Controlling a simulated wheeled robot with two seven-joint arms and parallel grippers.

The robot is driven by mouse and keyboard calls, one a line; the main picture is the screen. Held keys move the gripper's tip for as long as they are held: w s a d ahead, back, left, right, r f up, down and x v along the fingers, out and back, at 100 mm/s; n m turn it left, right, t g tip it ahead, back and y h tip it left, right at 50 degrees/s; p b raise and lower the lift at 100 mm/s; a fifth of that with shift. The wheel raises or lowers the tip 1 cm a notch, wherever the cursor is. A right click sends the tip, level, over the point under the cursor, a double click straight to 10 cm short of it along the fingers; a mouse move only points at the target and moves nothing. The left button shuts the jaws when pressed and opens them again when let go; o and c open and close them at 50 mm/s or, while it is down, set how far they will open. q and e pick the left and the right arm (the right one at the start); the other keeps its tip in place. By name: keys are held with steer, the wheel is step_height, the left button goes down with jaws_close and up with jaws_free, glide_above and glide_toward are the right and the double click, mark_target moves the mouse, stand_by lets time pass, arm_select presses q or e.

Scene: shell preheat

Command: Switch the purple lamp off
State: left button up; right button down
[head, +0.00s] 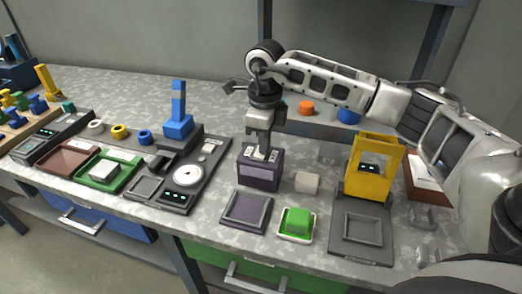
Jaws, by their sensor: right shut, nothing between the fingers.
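A dark purple box with a paler front panel (259,174) stands near the middle of the bench; it is the one purple box-shaped unit in view, and I take it for the purple lamp. I cannot tell whether the panel is lit. My right gripper (262,151) points straight down over the top of the box, with its fingers shut and empty. The fingertips are at or just above small pale parts on top of the box; I cannot tell whether they touch. The fingers hide part of the top. My left gripper is not in view.
In front of the box lies a purple-grey tray (247,211). A pale cylinder (307,183) stands close at its right, and a green block (297,221) sits in a tray. A yellow frame unit (371,168) stands further right. A dark unit with a white dial (187,176) is left.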

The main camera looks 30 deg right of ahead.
steer(key=shift+r+p, duration=0.75)
steer(key=shift+r, duration=0.1)
steer(key=shift+r+p, duration=1.75)
steer(key=shift+r, duration=0.85)
steer(key=shift+f, duration=0.1)
